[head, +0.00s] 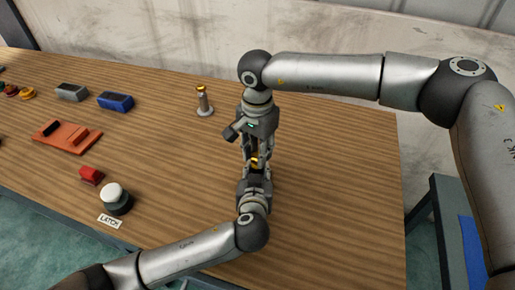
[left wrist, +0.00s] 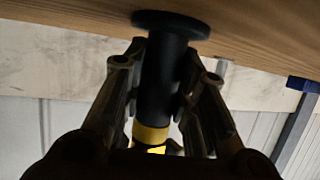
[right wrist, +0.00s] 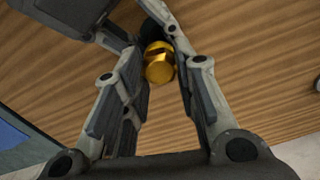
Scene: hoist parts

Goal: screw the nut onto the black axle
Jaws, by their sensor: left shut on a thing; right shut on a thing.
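The black axle (left wrist: 160,80) stands on a round black base flange in the left wrist view, which shows the table edge at the top. My left gripper (left wrist: 165,75) is shut around its shaft, one finger on each side; it also shows in the head view (head: 256,178). A yellow band (left wrist: 150,134) circles the axle's free end. The gold nut (right wrist: 160,69) is at the axle's end, between the fingers of my right gripper (right wrist: 158,52), which is shut on it from above. Whether the threads are engaged is hidden. In the head view the fingers mostly hide axle and nut.
A grey post with a gold top (head: 204,101) stands behind on the wooden table (head: 330,200). The table's right side is clear.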

